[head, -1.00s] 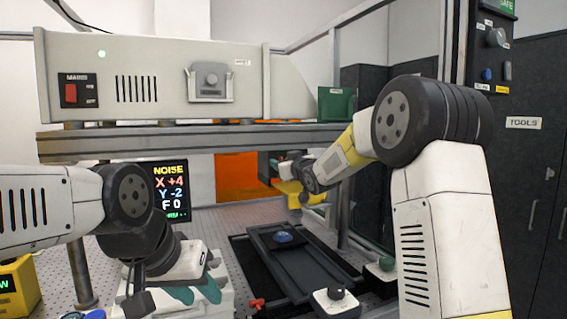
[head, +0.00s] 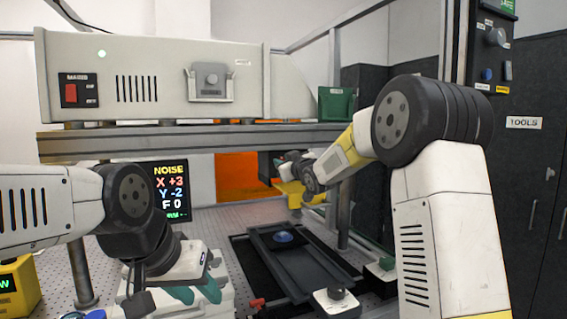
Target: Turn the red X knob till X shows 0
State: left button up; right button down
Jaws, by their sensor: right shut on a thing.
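The dark screen (head: 171,191) at the back left reads X +3, Y -2 and F 0 under the word NOISE. My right gripper (head: 282,163) reaches in under the grey beam, by the orange window. It is shut at a small dark block; what its fingers hold is largely hidden, and the falling X reading fits the red X knob. My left gripper (head: 194,293) hangs at the lower left, its teal fingers apart and with nothing seen between them.
A dark tray (head: 318,272) with a blue round piece (head: 283,237) lies on the perforated table. A small red part (head: 257,303) and a white block with a black knob (head: 336,299) are at its front. The grey beam (head: 190,141) crosses above my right gripper.

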jog(key=n, duration=0.6)
dwell(0.6)
jog(key=c, duration=1.2)
grip_release()
jog(key=shift+o, duration=0.2)
